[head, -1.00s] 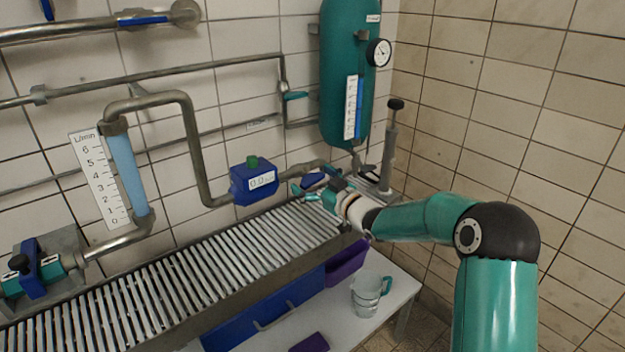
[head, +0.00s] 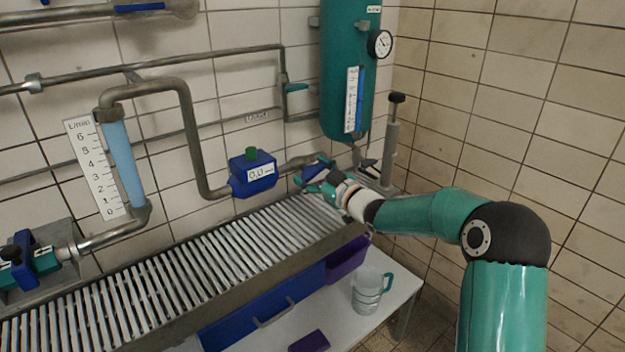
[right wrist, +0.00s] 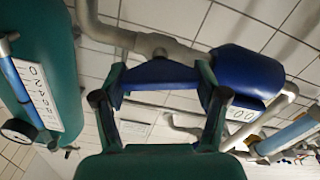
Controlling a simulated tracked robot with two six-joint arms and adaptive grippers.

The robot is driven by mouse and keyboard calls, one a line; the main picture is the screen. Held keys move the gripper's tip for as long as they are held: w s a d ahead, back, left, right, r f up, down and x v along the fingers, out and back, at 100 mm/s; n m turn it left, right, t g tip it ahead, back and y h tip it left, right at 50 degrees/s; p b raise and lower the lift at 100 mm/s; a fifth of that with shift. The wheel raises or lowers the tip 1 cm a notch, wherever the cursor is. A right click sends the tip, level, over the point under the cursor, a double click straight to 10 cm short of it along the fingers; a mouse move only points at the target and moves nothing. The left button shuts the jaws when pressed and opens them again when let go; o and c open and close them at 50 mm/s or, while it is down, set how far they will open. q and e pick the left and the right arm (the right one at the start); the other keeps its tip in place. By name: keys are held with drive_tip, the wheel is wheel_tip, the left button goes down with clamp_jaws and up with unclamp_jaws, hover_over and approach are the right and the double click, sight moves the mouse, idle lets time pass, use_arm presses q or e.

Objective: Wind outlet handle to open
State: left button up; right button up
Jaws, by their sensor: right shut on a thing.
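The blue outlet handle (head: 314,172) sits at the right end of the grey pipe that runs from the blue meter box. In the right wrist view the handle (right wrist: 160,72) lies across between my two fingertips. My right gripper (head: 322,182) is at the handle, above the far right end of the slatted grate, and is shut on it. The right wrist view shows my right gripper (right wrist: 161,80) with a finger at each end of the blue part. The fingers hide part of the handle in the head view. My left gripper is not in view.
The blue meter box (head: 252,174) stands left of my gripper. The green tank (head: 345,70) and a hand pump (head: 390,145) rise behind it. The slatted grate (head: 190,270) runs below. A clear jug (head: 368,290) stands on the white table (head: 396,300).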

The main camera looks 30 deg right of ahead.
drive_tip(key=n+b, duration=0.4)
drive_tip(key=b, duration=0.1)
drive_tip(key=n+b, duration=0.3)
drive_tip(key=shift+a+f, duration=0.15)
drive_tip(key=shift+f, duration=0.25)
drive_tip(key=n+b, duration=0.2)
drive_tip(key=n, duration=0.1)
drive_tip(key=shift+a+n+b, duration=0.1)
drive_tip(key=shift+n+b, duration=0.2)
drive_tip(key=shift+n, duration=0.1)
drive_tip(key=shift+f+n+b, duration=0.15)
drive_tip(key=shift+n+b, duration=0.9)
drive_tip(key=shift+n, duration=0.75)
drive_tip(key=o, duration=1.2)
drive_tip(key=shift+c, duration=0.2)
drive_tip(key=shift+r, duration=0.2)
